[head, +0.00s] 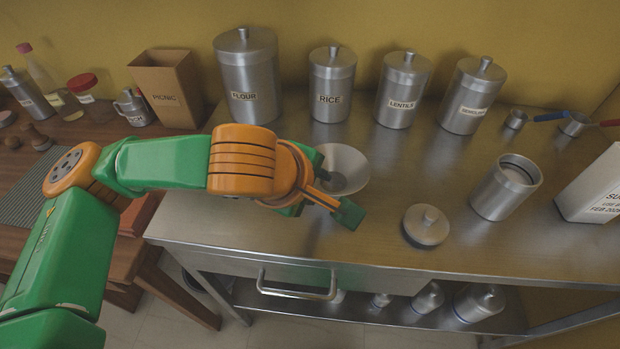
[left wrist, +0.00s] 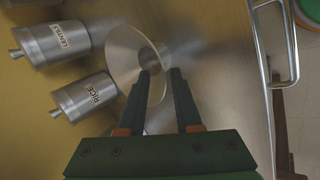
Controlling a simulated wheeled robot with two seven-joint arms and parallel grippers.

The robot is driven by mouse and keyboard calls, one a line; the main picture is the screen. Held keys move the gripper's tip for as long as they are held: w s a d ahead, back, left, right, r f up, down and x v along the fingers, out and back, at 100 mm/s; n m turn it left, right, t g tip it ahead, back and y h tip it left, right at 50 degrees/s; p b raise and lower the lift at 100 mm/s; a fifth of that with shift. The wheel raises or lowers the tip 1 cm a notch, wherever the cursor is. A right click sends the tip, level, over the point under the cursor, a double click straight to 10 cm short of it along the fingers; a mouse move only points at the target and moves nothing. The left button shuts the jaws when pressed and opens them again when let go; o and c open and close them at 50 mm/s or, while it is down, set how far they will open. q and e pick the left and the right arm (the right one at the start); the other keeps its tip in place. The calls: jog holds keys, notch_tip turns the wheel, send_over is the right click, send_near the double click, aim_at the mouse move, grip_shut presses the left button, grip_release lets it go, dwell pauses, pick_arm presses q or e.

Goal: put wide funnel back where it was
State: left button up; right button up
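The wide funnel (head: 350,165) is a pale metal cone at the middle of the steel table, its wide mouth facing up; my left gripper partly covers it in the head view. It also shows in the left wrist view (left wrist: 122,55), its spout hole near the fingertips. My left gripper (head: 333,190) is at the funnel's near side. In the left wrist view the fingers (left wrist: 160,78) stand apart, one over the funnel's inside, the other by its outer edge. I cannot tell whether they touch it. My right gripper is not in view.
Canisters for flour (head: 248,80), rice (head: 331,85), lentils (head: 402,92) and one more (head: 470,98) line the back. An open canister (head: 505,188), its lid (head: 425,226) and a white carton (head: 595,190) stand right. A wooden table (head: 100,135) adjoins left.

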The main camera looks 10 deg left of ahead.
pick_arm(q)
jog(key=v, duration=1.1)
jog(key=shift+p, duration=0.35)
